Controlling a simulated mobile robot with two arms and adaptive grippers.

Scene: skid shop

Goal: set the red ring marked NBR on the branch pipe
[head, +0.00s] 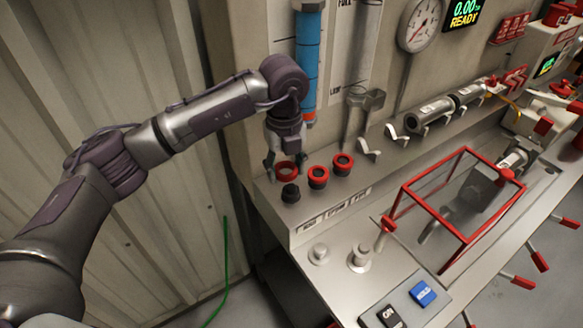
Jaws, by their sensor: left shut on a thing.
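My left gripper (286,163) points down at the left end of the bench's raised ledge. It is shut on a red ring (287,172), with a finger on each side of it. Two more red rings with dark centres, a middle one (318,177) and a right one (343,163), sit on the ledge to its right. Any marking on the rings is too small to read. Two short metal stubs stand on the lower bench top, a left one (319,254) and a flanged right one (360,259); I cannot tell which is the branch pipe. My right gripper is not in view.
A black cap (290,193) stands just in front of the held ring. A red-framed clear guard (455,205) covers the middle of the bench. A blue button (422,293) and a black button (391,316) are at the front. A blue cylinder (308,60) hangs behind my gripper.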

